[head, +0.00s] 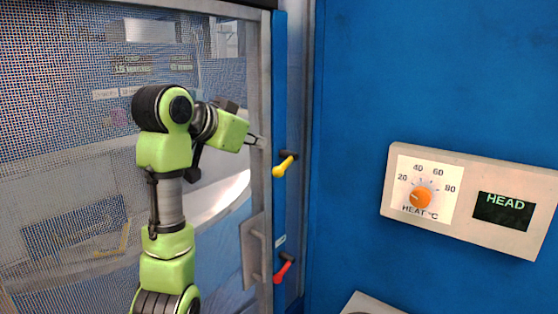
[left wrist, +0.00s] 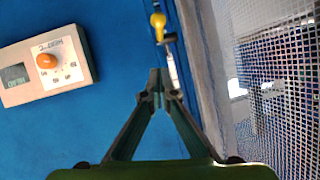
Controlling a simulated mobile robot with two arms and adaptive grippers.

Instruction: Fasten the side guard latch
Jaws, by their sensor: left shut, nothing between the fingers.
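The side guard is a mesh door (head: 60,140) in a grey frame on the left. Beside it, a blue upright strip (head: 280,90) carries a yellow-ended lever (head: 280,170) and, lower down, a red-ended lever (head: 282,274). Both levers slope down to the left from dark pivots. I cannot tell which one is the side guard latch. My left gripper (head: 259,142) is shut and empty, just above and left of the yellow lever. In the left wrist view the yellow lever (left wrist: 158,22) lies beyond the closed fingertips (left wrist: 160,76), apart from them. My right gripper is out of view.
A grey bracket-like handle (head: 251,250) sits low on the door frame. A beige control box (head: 470,160) with an orange heat dial and a "HEAD" display is on the blue wall (head: 430,70) at right. The wall between the strip and the box is clear.

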